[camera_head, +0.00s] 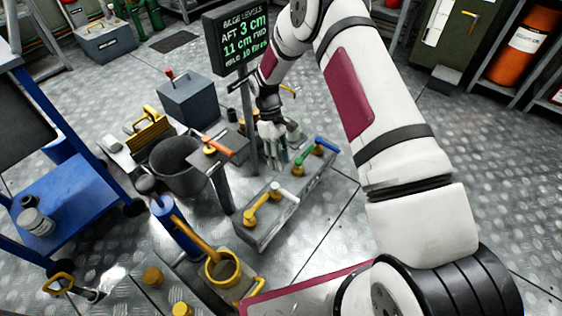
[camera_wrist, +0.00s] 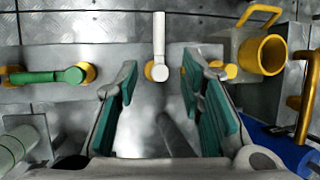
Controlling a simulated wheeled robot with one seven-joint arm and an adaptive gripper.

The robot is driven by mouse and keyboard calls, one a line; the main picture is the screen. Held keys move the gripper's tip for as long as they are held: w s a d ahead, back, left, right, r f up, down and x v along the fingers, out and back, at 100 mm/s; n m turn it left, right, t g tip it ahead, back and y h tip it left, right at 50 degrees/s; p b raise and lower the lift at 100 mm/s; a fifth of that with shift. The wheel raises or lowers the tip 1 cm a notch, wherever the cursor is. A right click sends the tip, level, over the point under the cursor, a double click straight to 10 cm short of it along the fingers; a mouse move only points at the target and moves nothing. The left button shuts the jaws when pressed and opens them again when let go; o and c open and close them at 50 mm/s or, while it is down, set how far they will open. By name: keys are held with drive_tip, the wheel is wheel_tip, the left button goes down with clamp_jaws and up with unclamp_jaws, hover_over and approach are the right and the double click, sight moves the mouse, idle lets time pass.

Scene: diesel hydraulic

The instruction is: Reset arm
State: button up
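My gripper (camera_head: 274,150) hangs below my white arm in the head view, by the dark post of the display. In the wrist view my gripper (camera_wrist: 162,95) has its two teal-padded fingers apart, with nothing held between them. The grey valve block (camera_head: 262,236) lies below it. A white lever (camera_wrist: 158,45) stands just beyond the gap between the fingertips. Whether a finger touches the block is hard to tell.
A display (camera_head: 238,40) on a post stands beside my gripper. A grey bucket (camera_head: 175,162), a grey box (camera_head: 188,98) and a blue cart (camera_head: 75,200) are to the left. A yellow cup (camera_wrist: 263,54) is right in the wrist view. Bare floor (camera_head: 320,240) lies right of the block.

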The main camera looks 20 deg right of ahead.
idle(0.3)
drive_tip(key=s+d+r+m+t, duration=0.1)
drive_tip(key=s+r, duration=0.3)
drive_tip(key=r, duration=0.7)
drive_tip(key=s+d+r+m+t, duration=0.1)
drive_tip(key=s+r, duration=0.3)
drive_tip(key=r, duration=0.6)
drive_tip(key=s+d+r+m+t, duration=0.15)
drive_tip(key=s+r, duration=0.25)
drive_tip(key=r, duration=0.7)
drive_tip(key=s+r+m+t, duration=0.1)
drive_tip(key=s+r+m, duration=0.15)
drive_tip(key=s, duration=1.05)
drive_tip(key=s+r+m+t, duration=0.1)
drive_tip(key=s+r+m, duration=0.15)
drive_tip(key=s, duration=1.15)
wheel_tip(320, 180, up, 33)
drive_tip(key=n+t+p, duration=0.1)
drive_tip(key=t+p, duration=0.2)
drive_tip(key=p, duration=2.8)
drive_tip(key=shift+t+y, duration=0.35)
drive_tip(key=shift+y, duration=0.05)
drive_tip(key=shift+w+r, duration=0.1)
drive_tip(key=shift+w, duration=0.05)
